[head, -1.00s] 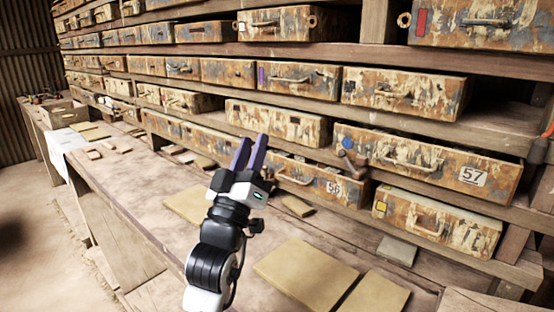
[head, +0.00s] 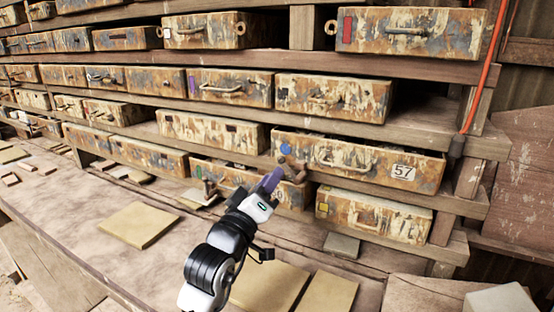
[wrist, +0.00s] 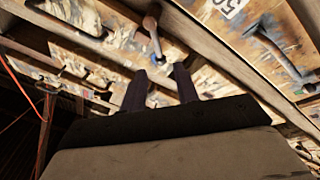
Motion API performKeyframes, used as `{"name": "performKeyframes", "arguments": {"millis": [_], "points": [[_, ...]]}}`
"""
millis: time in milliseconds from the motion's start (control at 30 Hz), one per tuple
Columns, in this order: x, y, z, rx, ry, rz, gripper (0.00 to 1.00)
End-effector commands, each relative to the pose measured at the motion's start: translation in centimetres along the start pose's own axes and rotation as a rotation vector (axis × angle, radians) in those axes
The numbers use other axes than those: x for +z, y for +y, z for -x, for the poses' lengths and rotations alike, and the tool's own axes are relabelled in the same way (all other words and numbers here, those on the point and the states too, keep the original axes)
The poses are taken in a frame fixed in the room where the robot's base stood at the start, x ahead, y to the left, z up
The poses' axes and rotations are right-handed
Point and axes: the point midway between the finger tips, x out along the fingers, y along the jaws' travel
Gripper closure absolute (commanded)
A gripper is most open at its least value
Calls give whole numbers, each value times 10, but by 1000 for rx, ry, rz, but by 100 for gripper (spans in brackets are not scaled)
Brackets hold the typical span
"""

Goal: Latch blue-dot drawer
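The blue-dot drawer (head: 345,163) is a rusty, flaking box front with a blue dot at its left end, a bar handle and a "57" label. It juts out from its shelf. A brown latch lever (head: 292,168) sits just below the dot; in the wrist view the lever (wrist: 152,28) shows with its knob end up, near the blue dot. My gripper (head: 272,180) is in front of the drawer's left end, just below the dot. In the wrist view its two dark fingers (wrist: 160,84) are apart with nothing between them. Contact with the lever cannot be told.
A yellow-marked drawer (head: 372,216) sits below, and a drawer partly behind my gripper (head: 230,174) sits lower left. Flat tan tiles (head: 138,224) lie on the workbench. A wooden post and an orange cord (head: 482,85) stand at right.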

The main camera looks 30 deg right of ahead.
Motion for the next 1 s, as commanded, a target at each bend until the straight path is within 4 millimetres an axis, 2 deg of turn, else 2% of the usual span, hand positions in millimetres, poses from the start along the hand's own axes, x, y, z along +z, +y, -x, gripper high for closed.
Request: {"name": "performKeyframes", "arguments": {"millis": [33,100,233,400,633,667,900,1000], "points": [[-2,3,-12,0,-3,-1,69],[-2,3,-23,1,-2,-1,69],[-1,1,-37,0,-1,-1,69],[0,0,-44,-1,1,-1,69],[0,0,-45,0,1,-1,69],[0,0,-45,0,1,-1,71],[0,0,-44,0,1,-1,100],[0,0,-44,0,1,-2,100]]}}
